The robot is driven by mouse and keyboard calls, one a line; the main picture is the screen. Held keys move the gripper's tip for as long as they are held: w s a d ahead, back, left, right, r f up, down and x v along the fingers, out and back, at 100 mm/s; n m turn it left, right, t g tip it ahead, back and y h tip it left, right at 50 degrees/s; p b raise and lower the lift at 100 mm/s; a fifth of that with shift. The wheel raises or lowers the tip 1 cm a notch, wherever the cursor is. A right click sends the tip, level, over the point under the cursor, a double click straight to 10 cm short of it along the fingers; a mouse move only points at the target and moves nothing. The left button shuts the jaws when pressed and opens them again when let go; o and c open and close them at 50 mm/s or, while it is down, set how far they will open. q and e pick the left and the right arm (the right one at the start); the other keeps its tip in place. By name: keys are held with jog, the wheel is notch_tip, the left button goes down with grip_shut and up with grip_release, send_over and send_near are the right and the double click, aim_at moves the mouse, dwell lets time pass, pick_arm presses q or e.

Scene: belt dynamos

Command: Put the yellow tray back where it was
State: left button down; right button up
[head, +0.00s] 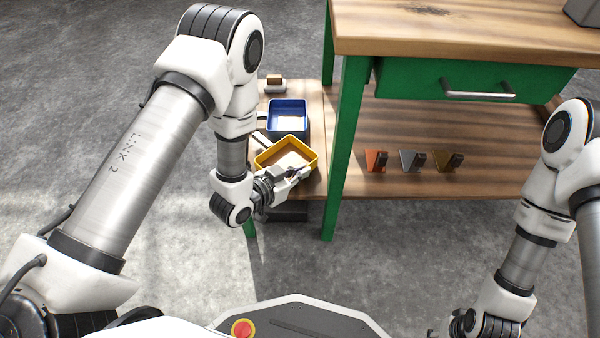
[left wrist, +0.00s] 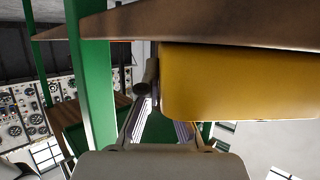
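The yellow tray (head: 268,166) stands turned at an angle at the front of the lower wooden shelf, left of a green table leg. A pale surface shows inside it. In the left wrist view its yellow wall (left wrist: 240,85) fills the upper right, close to the brown board. My left gripper (head: 299,173) is at the tray's near right side. Its fingers (left wrist: 160,115) look apart, with green showing between them; the right finger is partly hidden by the tray wall. I cannot tell whether they touch it. My right gripper (head: 445,332) is cut off at the bottom edge.
A blue tray (head: 273,108) stands just behind the yellow one, and a small brown-topped block (head: 275,84) behind that. Orange (head: 376,160), grey (head: 409,160) and brown (head: 443,159) pieces stand under the green drawer (head: 410,82). The table leg (head: 343,160) is close on the right.

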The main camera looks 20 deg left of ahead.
pick_arm(q)
jog(key=c, duration=1.3)
grip_release()
jog(key=shift+r, duration=0.1)
jog(key=p+v, duration=0.5)
jog(key=v, duration=0.7)
jog(key=s+a+f+n+g+y, duration=0.2)
jog(key=s+f+g, duration=0.2)
jog(key=s, duration=0.1)
jog(key=s+a+f+n+g+y, duration=0.2)
jog(key=s+f+g, duration=0.1)
jog(key=s, duration=0.3)
jog(key=s+a+f+n+g+y, duration=0.1)
jog(key=s+f+n+g+y, duration=0.1)
jog(key=s+f+g, duration=0.2)
jog(key=shift+s+a+f+g, duration=0.15)
jog(key=shift+s+a+g, duration=0.05)
jog(key=shift+s, duration=0.3)
jog(key=shift+s+a+f+g, duration=0.2)
jog(key=shift+s, duration=0.25)
